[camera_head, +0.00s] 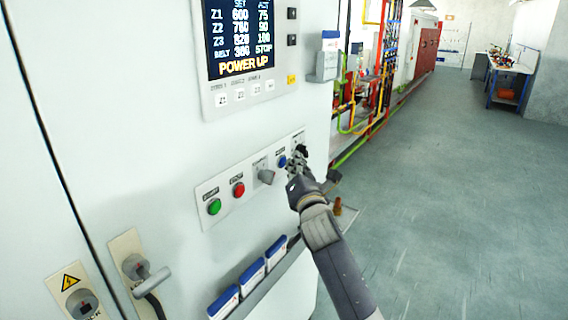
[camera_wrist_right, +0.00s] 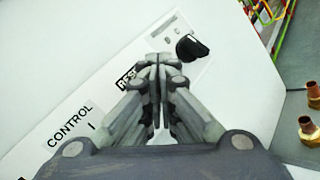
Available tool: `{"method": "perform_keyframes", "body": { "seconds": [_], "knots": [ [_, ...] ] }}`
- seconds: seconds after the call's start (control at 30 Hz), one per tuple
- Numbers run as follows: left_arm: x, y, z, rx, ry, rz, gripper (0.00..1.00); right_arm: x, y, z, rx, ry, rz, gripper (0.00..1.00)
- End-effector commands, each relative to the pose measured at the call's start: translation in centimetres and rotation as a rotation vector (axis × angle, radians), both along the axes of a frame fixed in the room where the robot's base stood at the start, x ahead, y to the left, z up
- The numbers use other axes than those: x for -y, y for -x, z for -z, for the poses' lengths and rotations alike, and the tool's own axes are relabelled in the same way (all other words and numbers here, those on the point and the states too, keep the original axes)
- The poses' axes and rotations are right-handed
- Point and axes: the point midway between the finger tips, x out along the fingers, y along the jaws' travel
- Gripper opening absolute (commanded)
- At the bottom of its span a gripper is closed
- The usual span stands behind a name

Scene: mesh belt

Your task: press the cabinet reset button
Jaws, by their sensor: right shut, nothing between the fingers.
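The button panel (camera_head: 225,210) is a pale strip on the white cabinet (camera_head: 150,130). The blue button (camera_head: 282,162) sits toward its right end, just left of my right gripper's fingertips. My right gripper (camera_head: 294,160) is shut and empty, its fingers pointing at the panel. In the wrist view the shut fingertips (camera_wrist_right: 158,62) cover the spot beside a partly hidden label (camera_wrist_right: 127,77) reading "RESE". The blue button is hidden there by the fingers. I cannot tell whether the fingertips touch it. My left gripper is not in view.
The panel also bears a green button (camera_head: 214,206), a red button (camera_head: 238,189), a grey selector (camera_head: 266,177) and a black knob (camera_wrist_right: 191,48). A screen (camera_head: 240,38) reading "POWER UP" is above. Blue-and-white boxes (camera_head: 252,275) stand on a ledge below. Open floor lies right.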

Motion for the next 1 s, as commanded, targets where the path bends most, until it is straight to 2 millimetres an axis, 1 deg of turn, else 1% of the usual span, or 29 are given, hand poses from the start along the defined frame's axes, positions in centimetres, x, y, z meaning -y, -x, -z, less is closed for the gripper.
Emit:
{"method": "perform_keyframes", "body": {
  "seconds": [1.0],
  "knots": [
    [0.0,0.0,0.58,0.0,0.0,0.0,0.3,-0.91,-0.61,-0.01,0.001,0.0,-0.001,0.0]
  ]
}}
